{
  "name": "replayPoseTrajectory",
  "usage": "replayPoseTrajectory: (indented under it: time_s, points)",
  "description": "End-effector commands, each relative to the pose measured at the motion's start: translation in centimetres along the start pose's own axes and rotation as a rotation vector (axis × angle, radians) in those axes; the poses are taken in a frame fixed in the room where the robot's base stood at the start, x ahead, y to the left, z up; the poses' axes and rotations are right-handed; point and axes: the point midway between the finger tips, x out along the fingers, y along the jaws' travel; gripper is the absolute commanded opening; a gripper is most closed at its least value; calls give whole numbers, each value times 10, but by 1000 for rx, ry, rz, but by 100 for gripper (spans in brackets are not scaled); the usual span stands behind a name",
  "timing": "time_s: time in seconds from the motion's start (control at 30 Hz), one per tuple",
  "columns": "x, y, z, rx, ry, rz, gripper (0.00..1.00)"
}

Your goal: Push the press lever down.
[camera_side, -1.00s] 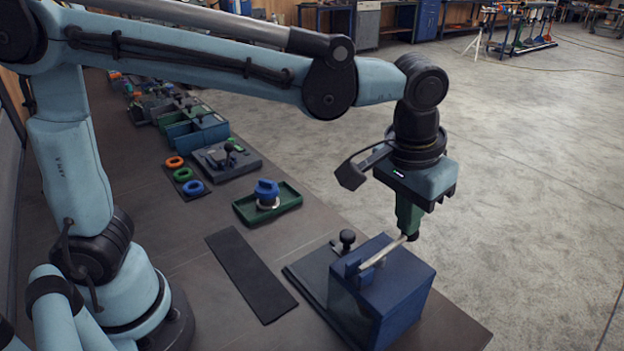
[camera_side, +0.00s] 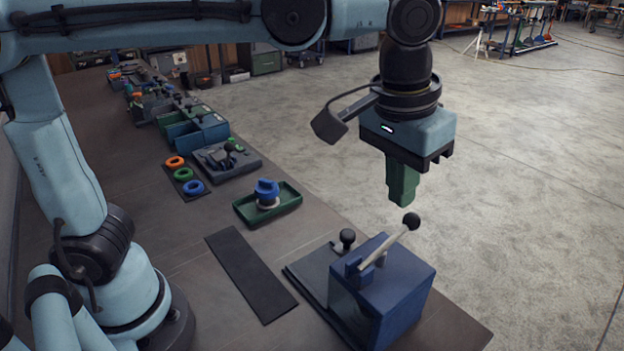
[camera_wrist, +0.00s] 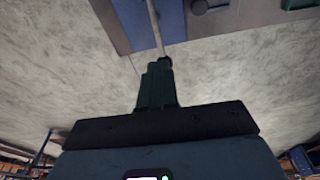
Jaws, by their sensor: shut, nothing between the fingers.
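The press is a blue box (camera_side: 395,288) on a dark base plate (camera_side: 308,272) at the table's near right end. Its pale lever (camera_side: 385,245) slants up to the right and ends in a black ball (camera_side: 411,221). My gripper (camera_side: 402,203) is shut and empty, pointing down just above the ball, with a small gap showing in the side view. In the wrist view, my green fingers (camera_wrist: 158,75) partly cover the lever's end, while the lever shaft (camera_wrist: 155,28) runs up toward the blue box (camera_wrist: 135,18).
A black knob (camera_side: 347,237) stands on the base plate behind the box. A green tray (camera_side: 285,207) with a blue-topped part (camera_side: 267,190), a dark mat (camera_side: 250,272) and coloured rings (camera_side: 183,174) lie farther left. Open floor lies right of the table.

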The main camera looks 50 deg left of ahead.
Motion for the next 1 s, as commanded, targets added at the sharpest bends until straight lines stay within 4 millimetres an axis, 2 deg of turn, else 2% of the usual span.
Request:
replayPoseTrajectory:
  time_s: [0.2,0.4,0.83,0.93,1.0]
  points:
    - [-33,1,-6,-2,30,5,0]
    - [-48,1,-9,-3,45,8,0]
    - [-51,0,-9,-4,48,9,0]
    - [-46,-10,-9,-8,62,14,0]
    - [-39,-26,-8,-15,86,23,0]
